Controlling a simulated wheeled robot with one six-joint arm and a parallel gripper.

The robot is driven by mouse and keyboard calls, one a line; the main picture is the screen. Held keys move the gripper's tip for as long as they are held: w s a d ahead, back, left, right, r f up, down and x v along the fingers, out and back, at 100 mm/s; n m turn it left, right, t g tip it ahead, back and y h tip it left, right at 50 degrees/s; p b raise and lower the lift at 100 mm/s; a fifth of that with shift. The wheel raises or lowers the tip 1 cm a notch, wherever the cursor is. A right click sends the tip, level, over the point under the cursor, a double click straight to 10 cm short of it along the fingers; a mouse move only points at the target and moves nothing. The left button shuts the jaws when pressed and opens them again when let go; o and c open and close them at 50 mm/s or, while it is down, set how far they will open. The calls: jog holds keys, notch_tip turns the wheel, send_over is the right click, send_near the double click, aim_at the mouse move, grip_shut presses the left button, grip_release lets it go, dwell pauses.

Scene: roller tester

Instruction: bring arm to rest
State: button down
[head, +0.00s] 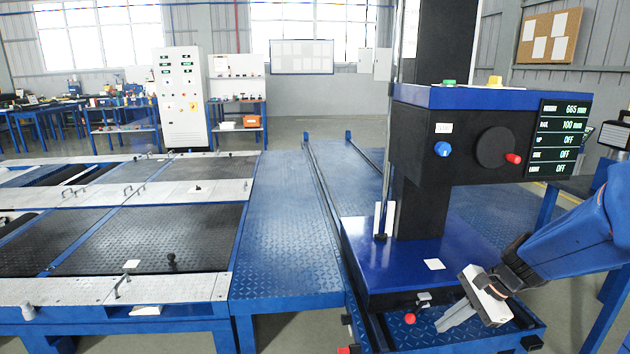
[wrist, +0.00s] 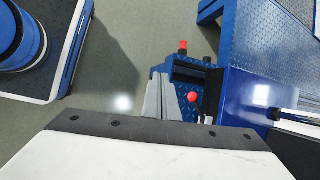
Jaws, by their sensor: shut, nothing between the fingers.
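My gripper (head: 458,318) hangs at the lower right of the head view, at the end of my blue arm. Its grey fingers are together with nothing between them. It is in front of the blue base (head: 405,262) of the headlight-tester-like column, close to a red knob (head: 410,318) on the base's front. In the wrist view the closed fingers (wrist: 160,97) show above the white gripper body, with the red knob (wrist: 193,97) just to their right. Whether the fingers touch the base cannot be told.
A control box with a display (head: 562,135) stands on the column. The roller bed (head: 150,235) fills the left. A white cabinet (head: 182,100) and workbenches (head: 120,125) are at the back. Grey floor (wrist: 110,75) shows clear in the wrist view.

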jog(key=s+a+r+n+t+h, duration=0.1)
jog(key=s+r+n+h, duration=0.1)
jog(key=s+r+n, duration=0.3)
jog(key=s+a+r+n+t+h, duration=0.1)
jog(key=s+r+n, duration=0.4)
jog(key=s+n, duration=0.5)
jog(key=s+a+h, duration=0.1)
jog(key=s+h, duration=0.1)
jog(key=s, duration=0.1)
jog(key=shift+s+a+n+h, duration=0.2)
jog(key=shift+s+n+h, duration=0.1)
jog(key=shift+s+n, duration=0.1)
